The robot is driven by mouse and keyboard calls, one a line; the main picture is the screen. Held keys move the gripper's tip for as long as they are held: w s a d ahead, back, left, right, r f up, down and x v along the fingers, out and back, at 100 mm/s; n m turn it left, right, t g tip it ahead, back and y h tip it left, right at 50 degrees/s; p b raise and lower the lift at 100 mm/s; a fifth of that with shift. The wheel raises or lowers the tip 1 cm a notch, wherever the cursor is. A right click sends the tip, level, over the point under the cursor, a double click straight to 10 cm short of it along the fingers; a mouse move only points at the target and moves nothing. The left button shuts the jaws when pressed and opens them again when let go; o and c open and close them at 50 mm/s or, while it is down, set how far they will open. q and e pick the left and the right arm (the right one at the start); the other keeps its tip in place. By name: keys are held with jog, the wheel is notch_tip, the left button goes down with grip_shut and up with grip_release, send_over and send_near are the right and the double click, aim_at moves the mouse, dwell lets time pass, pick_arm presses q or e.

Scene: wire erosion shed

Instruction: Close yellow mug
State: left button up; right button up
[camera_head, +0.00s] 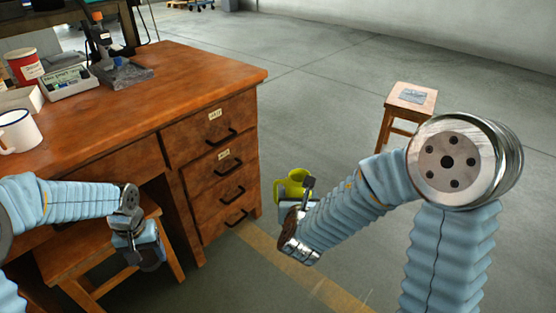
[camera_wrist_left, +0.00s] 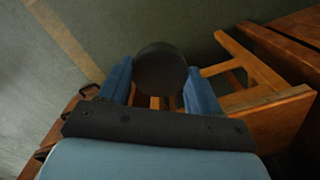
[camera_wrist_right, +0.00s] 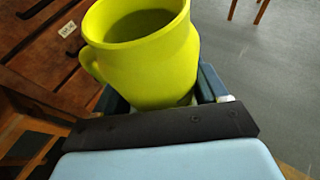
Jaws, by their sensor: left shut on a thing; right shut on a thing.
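The yellow mug (camera_head: 291,187) is off the table, in front of the desk drawers. My right gripper (camera_head: 290,205) is shut on it. In the right wrist view the mug (camera_wrist_right: 150,62) is between the fingers, its open top showing and its handle to the left. My left gripper (camera_head: 148,250) is shut on a dark round disc (camera_wrist_left: 161,70), which looks like a lid. The disc is held low, beside the desk and above the stool, well apart from the mug. In the head view it is mostly hidden by the gripper.
The wooden desk (camera_head: 150,105) carries a white mug (camera_head: 18,131), a red tin (camera_head: 24,66), a white box (camera_head: 68,82) and a grey stand (camera_head: 121,72). A wooden stool (camera_head: 75,250) stands under my left arm. Another stool (camera_head: 398,112) stands farther right. Open floor lies between.

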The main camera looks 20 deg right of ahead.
jog(key=w+a+r, duration=0.1)
jog(key=w+a, duration=0.1)
jog(key=a, duration=0.8)
jog(key=w+a+r, duration=0.1)
jog(key=w+a, duration=0.1)
jog(key=a, duration=0.7)
jog(key=shift+a, duration=0.4)
pick_arm(q)
jog(key=w+d+r+n, duration=0.35)
jog(key=d+r, duration=0.25)
jog(key=r, duration=0.5)
jog(key=w+d+r+n, duration=0.2)
jog(key=w+d+r, duration=0.3)
jog(key=r, duration=0.5)
jog(key=s+d+r+m, duration=0.2)
jog(key=d+r+m, duration=0.4)
jog(key=d+m, duration=0.3)
jog(key=m, duration=0.3)
jog(key=shift+s+r, duration=0.2)
jog(key=shift+r, duration=0.1)
jog(key=shift+d+f, duration=0.1)
jog(key=shift+f, duration=1.9)
